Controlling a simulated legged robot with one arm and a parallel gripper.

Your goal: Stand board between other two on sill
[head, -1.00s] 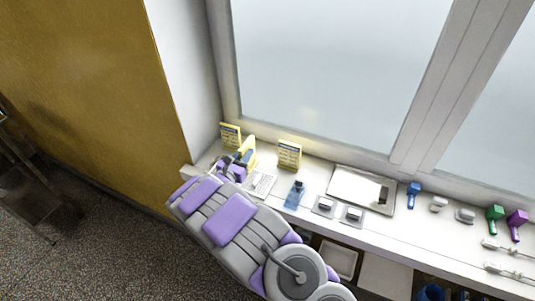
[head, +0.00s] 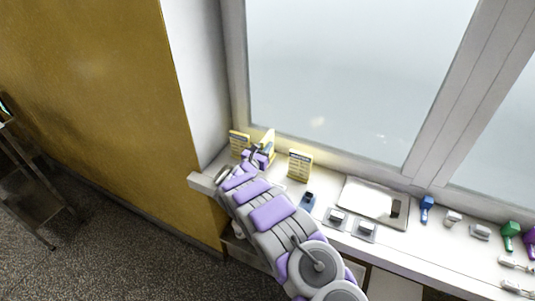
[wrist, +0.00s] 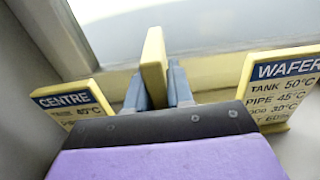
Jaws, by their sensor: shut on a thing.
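My gripper (wrist: 159,88) is shut on a yellow board (wrist: 154,62), seen edge-on and upright between its fingers in the wrist view. In the head view this held board (head: 267,139) shows between the two other boards, partly hidden by my arm. The CENTRE board (wrist: 72,103) stands to the left, at the corner end of the sill (head: 398,246); it also shows in the head view (head: 239,141). The WAFER board (wrist: 276,86) stands to the right, and in the head view (head: 300,165). Whether the held board's foot touches the sill is hidden.
Right along the sill are a blue holder (head: 307,202), two small grey blocks on plates, a shiny tray (head: 368,202), and blue, green and purple scoop-like tools. The window (head: 350,80) rises behind. A white side wall (head: 195,80) closes the left end.

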